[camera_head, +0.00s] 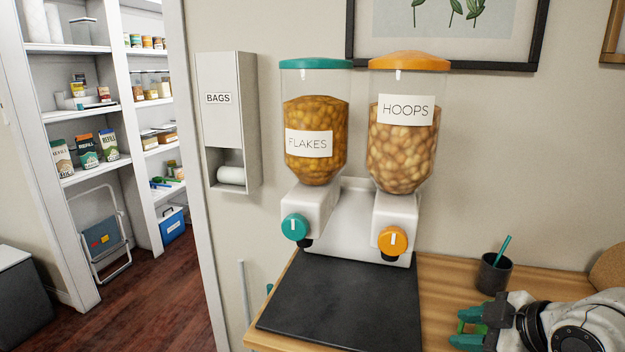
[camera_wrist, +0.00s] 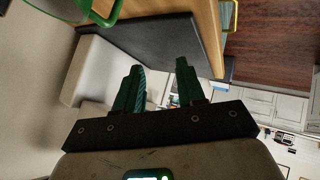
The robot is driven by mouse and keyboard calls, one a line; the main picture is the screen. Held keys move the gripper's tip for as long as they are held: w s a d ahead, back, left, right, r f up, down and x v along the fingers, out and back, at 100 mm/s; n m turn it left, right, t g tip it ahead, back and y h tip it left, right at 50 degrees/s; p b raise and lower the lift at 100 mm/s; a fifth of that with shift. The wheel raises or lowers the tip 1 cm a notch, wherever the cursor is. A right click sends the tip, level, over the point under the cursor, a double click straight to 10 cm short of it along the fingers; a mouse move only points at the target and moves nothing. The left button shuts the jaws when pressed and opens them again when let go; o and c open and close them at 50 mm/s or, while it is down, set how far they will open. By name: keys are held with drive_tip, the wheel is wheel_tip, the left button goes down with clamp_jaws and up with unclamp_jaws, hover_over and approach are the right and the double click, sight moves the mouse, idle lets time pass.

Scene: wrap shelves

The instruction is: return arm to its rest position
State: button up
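My gripper (camera_head: 466,327) is at the lower right of the head view, over the right part of the wooden counter (camera_head: 445,285). In the wrist view my gripper (camera_wrist: 159,72) shows two dark green fingers standing apart, with nothing held between them. The arm behind the gripper is white and black and runs off the right edge of the head view.
A cereal dispenser (camera_head: 335,215) with FLAKES and HOOPS hoppers stands behind a black mat (camera_head: 345,300). A dark cup (camera_head: 494,272) with a teal stick stands close behind my gripper. A bags holder (camera_head: 228,120) hangs on the wall. Shelves stand beyond the doorway at left.

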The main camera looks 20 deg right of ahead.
drive_tip(key=s+a+f+m+g+p, duration=0.1)
drive_tip(key=s+a+f+m+g, duration=0.15)
drive_tip(key=s+a+f, duration=0.35)
drive_tip(key=s+a+f+m+g+p, duration=0.1)
drive_tip(key=s+a+f+m+g, duration=0.2)
drive_tip(key=f, duration=0.6)
drive_tip(key=s+f+m+g+h, duration=0.1)
drive_tip(key=s+f, duration=0.3)
drive_tip(key=s, duration=0.4)
drive_tip(key=s+f+m+g+h+p, duration=0.1)
drive_tip(key=s+f+m, duration=0.2)
drive_tip(key=s, duration=0.4)
drive_tip(key=shift+s+d+f+g, duration=0.3)
drive_tip(key=shift+s+f+g, duration=0.05)
drive_tip(key=shift+f, duration=0.15)
